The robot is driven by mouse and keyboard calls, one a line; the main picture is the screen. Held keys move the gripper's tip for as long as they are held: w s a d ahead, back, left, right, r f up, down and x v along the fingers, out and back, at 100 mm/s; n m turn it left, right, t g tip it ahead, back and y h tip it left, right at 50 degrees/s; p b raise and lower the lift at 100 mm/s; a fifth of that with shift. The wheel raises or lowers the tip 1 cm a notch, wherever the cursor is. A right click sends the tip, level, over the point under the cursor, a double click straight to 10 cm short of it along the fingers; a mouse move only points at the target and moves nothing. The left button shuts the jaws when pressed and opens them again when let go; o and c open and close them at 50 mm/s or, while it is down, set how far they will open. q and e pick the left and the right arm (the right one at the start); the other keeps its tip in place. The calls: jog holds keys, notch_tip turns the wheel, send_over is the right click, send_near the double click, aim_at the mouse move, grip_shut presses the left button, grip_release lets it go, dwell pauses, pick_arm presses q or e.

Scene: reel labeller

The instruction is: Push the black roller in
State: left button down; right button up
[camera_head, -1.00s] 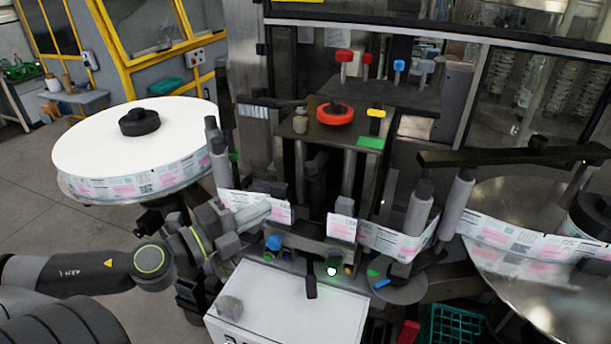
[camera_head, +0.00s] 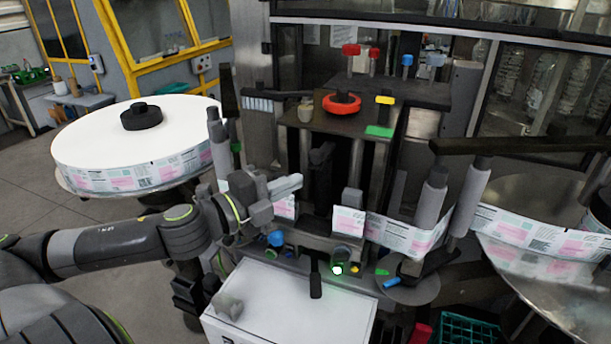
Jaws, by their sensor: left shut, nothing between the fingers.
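A dark upright part (camera_head: 321,168), which looks like the black roller, stands between the metal posts under the brown plate. My left gripper (camera_head: 293,186) comes in from the left at the label strip (camera_head: 347,221). It is shut, with nothing seen between its fingers. Its tips point right, just left of the dark part and in front of it; I cannot tell whether they touch it. The gripper hides part of the strip and the machine behind. My right gripper is not in view.
A large white label reel (camera_head: 90,140) is at the left. Grey guide rollers (camera_head: 432,205) stand right of centre. A white box (camera_head: 285,305) is below the gripper. A red knob (camera_head: 341,104) sits on the brown plate (camera_head: 318,122) above. A lit green button (camera_head: 337,270) is at the front.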

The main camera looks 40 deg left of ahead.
pick_arm(q)
jog(key=w+a+b, duration=0.1)
jog(key=w, duration=0.5)
jog(key=shift+w, duration=0.3)
dwell(0.4)
